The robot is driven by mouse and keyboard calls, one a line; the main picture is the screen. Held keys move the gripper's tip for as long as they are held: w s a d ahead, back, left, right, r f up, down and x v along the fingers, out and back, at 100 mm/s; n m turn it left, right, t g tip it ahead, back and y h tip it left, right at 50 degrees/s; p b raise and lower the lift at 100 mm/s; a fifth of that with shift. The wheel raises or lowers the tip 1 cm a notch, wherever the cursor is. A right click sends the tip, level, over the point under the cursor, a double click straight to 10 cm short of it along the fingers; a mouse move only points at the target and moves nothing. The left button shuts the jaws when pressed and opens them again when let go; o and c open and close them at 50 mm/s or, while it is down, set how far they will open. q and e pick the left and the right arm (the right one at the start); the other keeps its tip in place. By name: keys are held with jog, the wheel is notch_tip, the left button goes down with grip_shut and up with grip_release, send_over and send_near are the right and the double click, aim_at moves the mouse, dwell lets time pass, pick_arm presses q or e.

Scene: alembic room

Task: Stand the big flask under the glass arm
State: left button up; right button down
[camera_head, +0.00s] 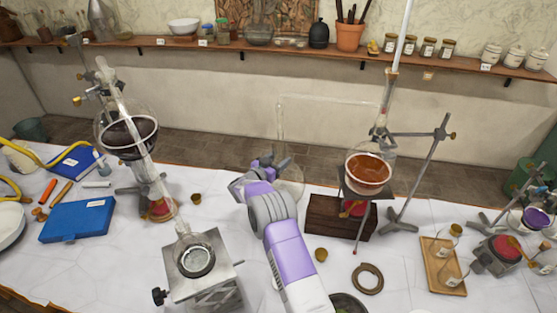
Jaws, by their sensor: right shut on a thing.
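The big clear flask (291,184) stands upright at the back edge of the white table, partly hidden by my right gripper. My right gripper (264,167) reaches in from the front and is shut on the flask. The thin glass arm (330,99) runs left from the top of the right-hand still and turns down at its left end, above the flask. Glass overlaps there, so I cannot tell whether the tube's end touches or enters the flask's neck. My left gripper is not in view.
A metal jack (202,268) with a small flask is at front left. A cork ring (367,279) lies at front right. A blue box (77,220) is at left.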

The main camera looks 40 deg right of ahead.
jog(key=shift+r, duration=0.1)
jog(key=shift+c, duration=1.1)
grip_release()
jog(key=shift+o, duration=0.6)
jog(key=shift+f, duration=0.3)
jog(key=shift+o, duration=0.5)
jog(key=shift+r, duration=0.1)
jog(key=shift+a, duration=0.1)
jog(key=shift+p+v, duration=0.35)
jog(key=shift+v, duration=0.9)
jog(key=p+v, duration=0.1)
jog(key=v, duration=0.6)
jog(key=shift+a, duration=0.2)
